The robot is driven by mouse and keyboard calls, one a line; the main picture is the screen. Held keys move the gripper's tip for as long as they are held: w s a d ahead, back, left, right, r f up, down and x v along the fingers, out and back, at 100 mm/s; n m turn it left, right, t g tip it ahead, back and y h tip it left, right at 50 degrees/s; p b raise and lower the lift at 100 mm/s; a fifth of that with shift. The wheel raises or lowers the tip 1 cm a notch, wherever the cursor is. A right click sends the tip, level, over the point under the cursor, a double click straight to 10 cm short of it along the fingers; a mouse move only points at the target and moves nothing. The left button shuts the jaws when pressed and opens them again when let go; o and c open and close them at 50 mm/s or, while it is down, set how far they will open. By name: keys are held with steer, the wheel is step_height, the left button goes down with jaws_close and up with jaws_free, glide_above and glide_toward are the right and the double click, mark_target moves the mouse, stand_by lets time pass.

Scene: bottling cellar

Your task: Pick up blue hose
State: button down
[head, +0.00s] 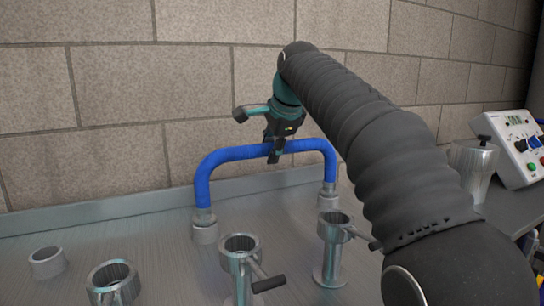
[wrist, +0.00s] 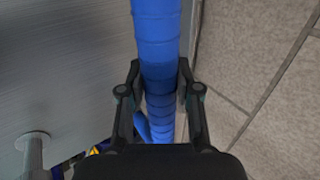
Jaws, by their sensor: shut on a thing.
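The blue hose (head: 240,154) is an arch whose two ends stand in metal sockets at the back of the metal bench in the head view. My gripper (head: 277,152) reaches down over the top of the arch, a little right of its middle. In the wrist view the blue hose (wrist: 157,45) runs up and down the picture between the fingers. My gripper (wrist: 159,88) is shut on it, one finger on each side. Both hose ends appear to sit at their sockets, the left socket (head: 204,228) and the right socket (head: 328,197).
Empty metal fittings stand in front of the hose: a short ring (head: 47,262), a left cup (head: 112,284), a handled middle post (head: 240,262) and a right post (head: 332,252). A block wall (head: 110,85) is close behind. A control box (head: 512,150) and metal jug (head: 472,170) stand at right.

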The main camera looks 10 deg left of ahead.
step_height(320, 180, up, 2)
steer(key=shift+r, duration=0.25)
steer(key=d+r, duration=0.8)
steer(key=d, duration=0.3)
steer(key=shift+d+p, duration=0.3)
steer(key=shift+d, duration=0.05)
stand_by(0.7)
